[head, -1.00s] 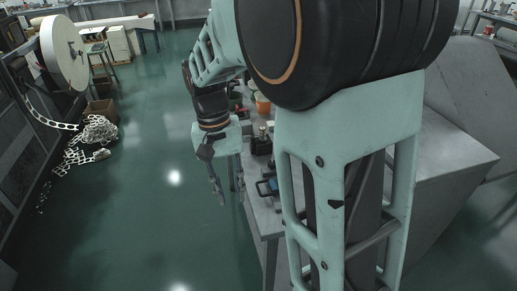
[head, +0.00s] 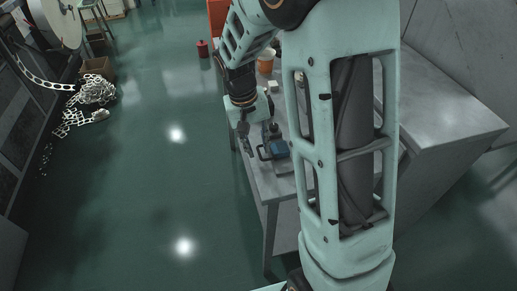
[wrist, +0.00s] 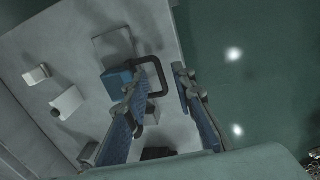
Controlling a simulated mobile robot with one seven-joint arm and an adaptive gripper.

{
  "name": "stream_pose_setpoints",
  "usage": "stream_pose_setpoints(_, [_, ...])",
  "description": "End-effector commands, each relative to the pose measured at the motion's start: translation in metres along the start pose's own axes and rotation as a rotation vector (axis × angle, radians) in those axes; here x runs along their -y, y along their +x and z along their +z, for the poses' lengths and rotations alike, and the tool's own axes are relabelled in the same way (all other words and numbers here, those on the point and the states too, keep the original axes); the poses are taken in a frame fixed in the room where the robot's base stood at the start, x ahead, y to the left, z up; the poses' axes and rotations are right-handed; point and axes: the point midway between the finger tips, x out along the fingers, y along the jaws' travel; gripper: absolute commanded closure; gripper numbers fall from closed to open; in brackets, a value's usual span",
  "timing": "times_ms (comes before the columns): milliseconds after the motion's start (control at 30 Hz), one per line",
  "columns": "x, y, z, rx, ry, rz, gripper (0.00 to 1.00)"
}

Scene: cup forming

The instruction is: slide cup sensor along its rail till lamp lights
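A blue block with a dark looped handle (head: 277,149) sits near the left edge of the grey table; I cannot tell if it is the cup sensor. The blue block also shows in the wrist view (wrist: 117,84), with its dark handle reaching between my fingertips. My gripper (head: 248,146) points down beside the table's left edge, just left of the block. In the wrist view my gripper (wrist: 158,78) has its two blue-padded fingers wide apart with nothing clearly held. Whether a finger touches the handle I cannot tell. I cannot make out a rail or a lamp.
The grey table (head: 283,187) runs under the block, partly hidden by my arm. An orange pot (head: 265,64) stands farther back, and a red canister (head: 202,48) stands on the floor. Pale scrap strips (head: 92,92) lie at the left. The green floor between is clear.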

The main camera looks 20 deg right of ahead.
Motion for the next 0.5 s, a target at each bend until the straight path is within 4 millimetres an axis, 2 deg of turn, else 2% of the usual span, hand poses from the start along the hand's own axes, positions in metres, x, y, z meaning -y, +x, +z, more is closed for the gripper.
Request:
stream_pose_setpoints(167, [-0.0003,0.0142,-0.0001,0.000,0.000,0.000,0.76])
stream_pose_setpoints(467, [-0.0002,0.0158,-0.0004,-0.002,0.000,0.000,0.76])
stream_pose_setpoints(500, [-0.0003,0.0157,-0.0003,-0.002,0.000,0.000,0.81])
